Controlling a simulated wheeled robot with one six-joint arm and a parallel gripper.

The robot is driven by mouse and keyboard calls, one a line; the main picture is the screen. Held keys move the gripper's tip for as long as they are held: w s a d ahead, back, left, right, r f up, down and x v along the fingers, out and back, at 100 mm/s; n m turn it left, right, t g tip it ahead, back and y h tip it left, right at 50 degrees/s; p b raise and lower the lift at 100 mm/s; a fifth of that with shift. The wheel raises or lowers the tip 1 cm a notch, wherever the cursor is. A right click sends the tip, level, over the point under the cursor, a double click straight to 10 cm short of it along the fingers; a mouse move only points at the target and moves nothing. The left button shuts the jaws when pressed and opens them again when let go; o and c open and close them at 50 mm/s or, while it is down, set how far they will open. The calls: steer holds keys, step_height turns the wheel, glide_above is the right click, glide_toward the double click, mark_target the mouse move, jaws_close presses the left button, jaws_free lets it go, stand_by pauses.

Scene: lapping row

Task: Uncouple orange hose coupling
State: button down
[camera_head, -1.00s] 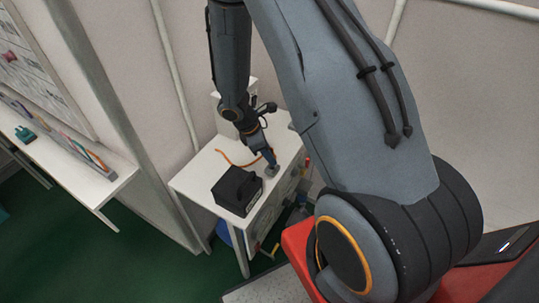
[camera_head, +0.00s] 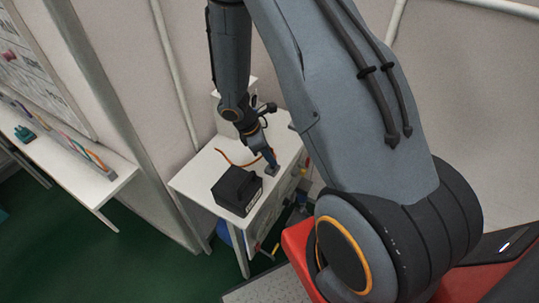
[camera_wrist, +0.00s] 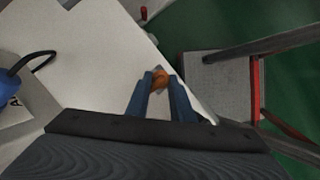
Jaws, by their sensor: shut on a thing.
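The orange hose (camera_head: 232,162) lies curved across the top of the white table (camera_head: 190,183), and its end runs up to my gripper (camera_head: 270,157). In the wrist view, the two blue fingers of my gripper (camera_wrist: 158,88) are closed around the orange coupling (camera_wrist: 160,78). Most of the coupling is hidden between the fingers. A small grey block (camera_head: 271,171) sits on the table just below the fingertips. The fingertips look slightly above it, but I cannot tell whether the coupling still touches it.
A black box (camera_head: 237,190) with a white label stands on the table, left of my gripper. A blue object (camera_wrist: 6,86) with a black loop is at the wrist view's left. A white shelf (camera_head: 82,170) stands at far left. Green floor (camera_head: 160,262) lies between.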

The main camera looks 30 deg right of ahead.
steer(key=shift+f+b, duration=0.9)
steer(key=shift+f, duration=0.3)
steer(key=c, duration=1.5)
jaws_free()
steer(key=shift+o, duration=0.2)
steer(key=b+v, duration=0.1)
steer(key=v, duration=0.6)
steer(key=shift+r, duration=0.35)
steer(key=shift+a, duration=0.15)
